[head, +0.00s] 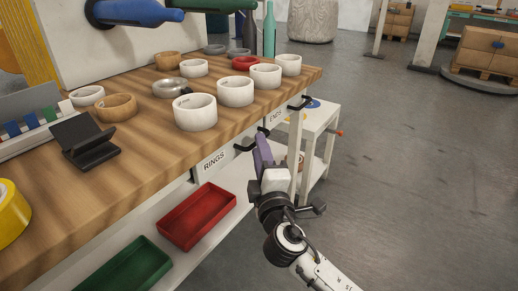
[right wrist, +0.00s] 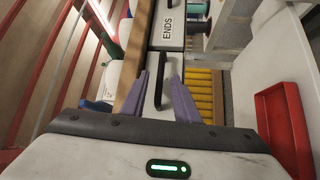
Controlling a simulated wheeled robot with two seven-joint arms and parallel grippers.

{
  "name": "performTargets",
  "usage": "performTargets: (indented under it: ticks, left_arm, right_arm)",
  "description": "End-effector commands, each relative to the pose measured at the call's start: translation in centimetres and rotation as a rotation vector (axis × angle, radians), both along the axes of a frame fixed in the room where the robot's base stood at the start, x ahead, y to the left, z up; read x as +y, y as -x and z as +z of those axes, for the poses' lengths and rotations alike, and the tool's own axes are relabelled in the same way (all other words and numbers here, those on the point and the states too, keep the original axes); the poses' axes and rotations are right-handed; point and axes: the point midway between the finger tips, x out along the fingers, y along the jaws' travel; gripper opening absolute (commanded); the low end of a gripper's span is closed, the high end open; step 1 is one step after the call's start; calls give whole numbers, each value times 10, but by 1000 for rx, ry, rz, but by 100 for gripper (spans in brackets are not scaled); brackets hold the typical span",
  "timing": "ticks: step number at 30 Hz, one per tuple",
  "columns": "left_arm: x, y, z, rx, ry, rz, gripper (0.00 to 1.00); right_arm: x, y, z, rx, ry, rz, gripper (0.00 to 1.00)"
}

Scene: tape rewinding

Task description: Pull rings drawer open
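The rings drawer (head: 213,160) has a white front labelled RINGS under the wooden bench top. It looks closed. Its black bar handle (head: 242,147) is at the right of the label. My right gripper (head: 261,138) has purple fingers and is in front of the bench close to this handle. In the right wrist view the black handle (right wrist: 158,86) lies between the two spread fingers, with gaps on both sides. The ends drawer (head: 276,116) is farther along, and its label also shows in the right wrist view (right wrist: 168,28). My left gripper is not in view.
Several white rings (head: 236,91) and a black stand (head: 85,140) are on the wooden bench top (head: 150,150). A red bin (head: 197,216) and a green bin (head: 122,266) sit on the shelf below. A white side table (head: 318,118) is beyond the gripper. Open floor lies right.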

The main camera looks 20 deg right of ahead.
Motion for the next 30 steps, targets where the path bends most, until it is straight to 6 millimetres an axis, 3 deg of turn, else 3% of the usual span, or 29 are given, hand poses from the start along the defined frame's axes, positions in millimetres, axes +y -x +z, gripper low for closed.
performTargets:
  ticks: [5, 13, 19, 30]
  left_arm:
    - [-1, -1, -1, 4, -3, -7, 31]
    - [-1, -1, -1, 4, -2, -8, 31]
    - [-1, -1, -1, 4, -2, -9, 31]
    - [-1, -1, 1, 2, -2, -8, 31]
  right_arm:
    - [-2, -14, 1, 1, -1, 0, 28]
    - [-2, -15, 1, 2, -1, 0, 28]
    - [-2, -15, 1, 2, -2, 1, 0]
    - [1, -12, 1, 3, -2, 9, 0]
